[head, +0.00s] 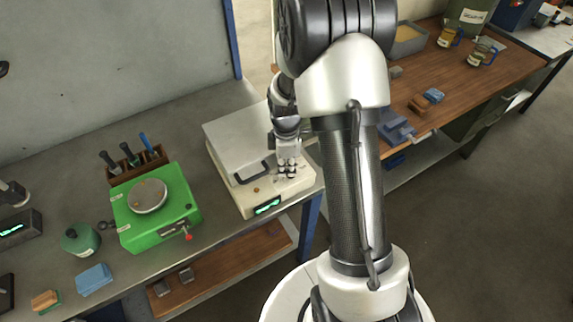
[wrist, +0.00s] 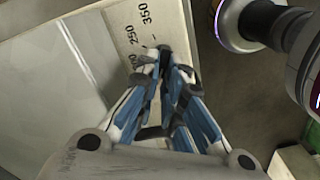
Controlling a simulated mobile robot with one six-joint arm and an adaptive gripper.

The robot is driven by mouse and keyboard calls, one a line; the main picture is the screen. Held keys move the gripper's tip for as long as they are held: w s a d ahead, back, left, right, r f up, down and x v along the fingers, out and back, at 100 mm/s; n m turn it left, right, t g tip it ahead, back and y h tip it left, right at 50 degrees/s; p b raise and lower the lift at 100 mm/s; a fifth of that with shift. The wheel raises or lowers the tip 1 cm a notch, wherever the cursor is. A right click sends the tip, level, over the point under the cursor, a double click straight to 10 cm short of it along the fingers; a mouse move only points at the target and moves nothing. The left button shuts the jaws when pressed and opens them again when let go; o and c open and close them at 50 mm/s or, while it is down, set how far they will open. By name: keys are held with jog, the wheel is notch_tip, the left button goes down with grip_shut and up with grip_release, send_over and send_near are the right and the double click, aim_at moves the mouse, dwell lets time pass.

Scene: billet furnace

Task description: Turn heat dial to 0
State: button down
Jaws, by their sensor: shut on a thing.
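The billet furnace (head: 228,197) is a cream box with a grey lid (head: 238,138) and a dark lid handle (head: 254,174). It has a lit green display (head: 267,206) and a small orange button on its front. My gripper (head: 288,172) points down at the right of its front ledge. In the wrist view, my gripper's fingers (wrist: 168,72) are close together over the scale (wrist: 138,32), shut on the heat dial. The marks 350 and 250 show beside the fingertips. The dial is mostly hidden by the fingers, and its setting cannot be read.
A green device (head: 157,218) with a round plate and red-tipped lever stands left of the furnace. A rack of tools (head: 134,166) is behind it. A green pot (head: 81,239) and a blue block (head: 94,279) are further left. A wooden bench (head: 450,80) stands right.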

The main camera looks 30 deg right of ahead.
jog(key=shift+s+n, duration=0.15)
jog(key=shift+n, duration=1.55)
jog(key=c, duration=1.7)
grip_release()
notch_tip(320, 180, up, 12)
jog(key=shift+a, duration=0.1)
